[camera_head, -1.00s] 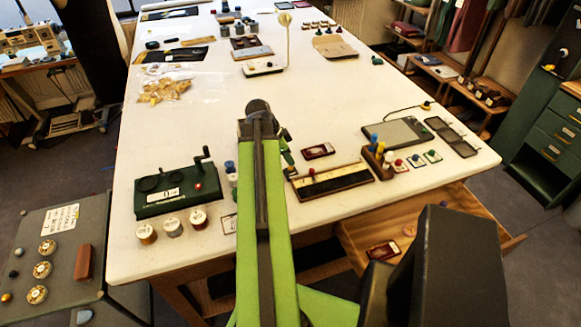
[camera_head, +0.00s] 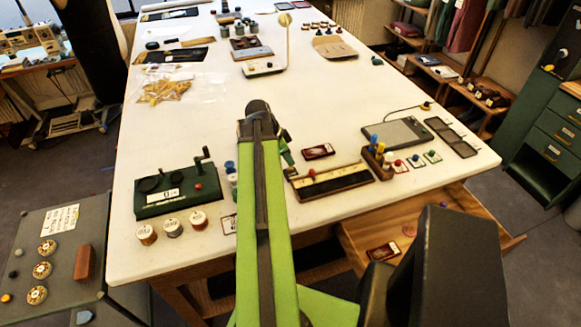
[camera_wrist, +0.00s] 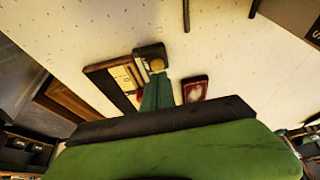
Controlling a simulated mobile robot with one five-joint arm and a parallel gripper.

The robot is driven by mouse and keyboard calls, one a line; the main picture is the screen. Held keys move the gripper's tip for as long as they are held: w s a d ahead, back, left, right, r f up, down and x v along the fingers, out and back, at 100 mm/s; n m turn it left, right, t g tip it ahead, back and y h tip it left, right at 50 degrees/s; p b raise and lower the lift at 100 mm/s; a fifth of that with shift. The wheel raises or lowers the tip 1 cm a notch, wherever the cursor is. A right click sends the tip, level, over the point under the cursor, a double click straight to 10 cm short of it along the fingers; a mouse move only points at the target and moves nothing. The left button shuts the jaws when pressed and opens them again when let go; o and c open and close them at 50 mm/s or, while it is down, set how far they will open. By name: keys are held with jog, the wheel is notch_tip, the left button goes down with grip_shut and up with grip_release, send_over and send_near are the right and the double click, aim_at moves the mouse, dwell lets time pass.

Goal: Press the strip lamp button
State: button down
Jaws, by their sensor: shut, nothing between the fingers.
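A long dark wooden box with a cream strip (camera_head: 335,181) lies on the white table, right of my arm. A small red knob (camera_head: 312,173) stands on it. In the wrist view the box (camera_wrist: 112,83) lies partly behind my gripper, and a dark block (camera_wrist: 150,53) with a round yellow button (camera_wrist: 158,66) sits at its end. I cannot tell for certain which part is the strip lamp button. My gripper (camera_wrist: 158,79) is shut and empty, its green fingers pointing at the yellow button. Whether they touch it cannot be told. In the head view my arm hides most of the gripper.
A dark red card (camera_head: 318,151) lies just behind the box. A wooden block with coloured pegs (camera_head: 376,158) and a grey tablet (camera_head: 396,133) stand to the right. A green machine (camera_head: 178,192) and several thread spools stand left. The table's middle is clear.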

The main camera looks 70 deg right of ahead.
aim_at(289, 168)
jog(key=shift+f+b, duration=0.8)
jog(key=shift+r, duration=0.15)
dwell(0.5)
notch_tip(289, 168, up, 6)
jog(key=p, duration=0.6)
jog(key=shift+r+p, duration=0.25)
jog(key=shift+p, duration=0.15)
jog(key=shift+f, duration=0.1)
